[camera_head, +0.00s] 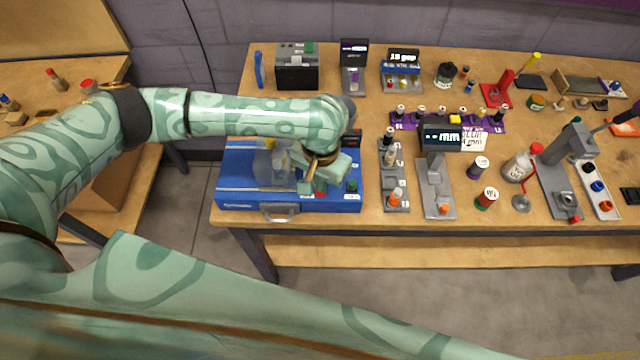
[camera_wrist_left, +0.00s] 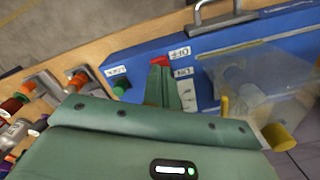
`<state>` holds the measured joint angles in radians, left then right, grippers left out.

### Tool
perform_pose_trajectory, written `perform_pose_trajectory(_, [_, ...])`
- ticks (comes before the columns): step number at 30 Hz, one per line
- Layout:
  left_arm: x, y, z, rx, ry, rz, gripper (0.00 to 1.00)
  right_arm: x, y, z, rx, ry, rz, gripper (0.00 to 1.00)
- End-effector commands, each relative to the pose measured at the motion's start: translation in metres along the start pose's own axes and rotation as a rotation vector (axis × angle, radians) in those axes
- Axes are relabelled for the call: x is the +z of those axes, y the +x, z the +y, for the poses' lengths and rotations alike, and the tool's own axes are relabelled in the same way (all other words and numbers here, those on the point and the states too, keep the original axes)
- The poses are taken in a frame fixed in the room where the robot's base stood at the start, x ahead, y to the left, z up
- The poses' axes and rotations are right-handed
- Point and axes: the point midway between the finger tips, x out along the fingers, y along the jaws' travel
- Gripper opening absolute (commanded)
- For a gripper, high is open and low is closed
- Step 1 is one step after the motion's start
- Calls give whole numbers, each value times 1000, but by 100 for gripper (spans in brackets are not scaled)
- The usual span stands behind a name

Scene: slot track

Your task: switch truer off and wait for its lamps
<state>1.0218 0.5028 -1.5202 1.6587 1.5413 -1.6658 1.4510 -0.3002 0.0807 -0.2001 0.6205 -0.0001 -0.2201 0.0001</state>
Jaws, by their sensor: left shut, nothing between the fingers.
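The truer (camera_head: 235,195) is a blue box machine at the table's left end, with a clear cover (camera_wrist_left: 250,75) and a front handle (camera_head: 279,212). In the left wrist view its panel has a red switch (camera_wrist_left: 159,62) between small labels and a green button (camera_wrist_left: 121,87) beside it. The green button also shows in the head view (camera_head: 352,186). My left gripper (camera_wrist_left: 161,78) is shut and empty, its fingertips right at the red switch and partly covering it. I cannot tell whether they touch or how the switch is set. No lit lamp is clearly visible on the truer; my arm hides part of it.
To the right stand a grey rack (camera_head: 395,185) with small parts and a grey gauge (camera_head: 436,190) with a lit display. A black box (camera_head: 297,72) stands behind. The floor is clear in front of the table.

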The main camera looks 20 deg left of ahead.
Motion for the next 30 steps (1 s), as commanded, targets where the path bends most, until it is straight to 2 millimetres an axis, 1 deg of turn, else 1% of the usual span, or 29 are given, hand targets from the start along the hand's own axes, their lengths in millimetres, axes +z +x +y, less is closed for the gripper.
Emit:
perform_pose_trajectory(8, [0,1,0,0,0,0,0,0,0,0,0,0,0,0])
perform_pose_trajectory(30, [0,12,0,0,0,0,0,0,2,-1,-1,1,0,0])
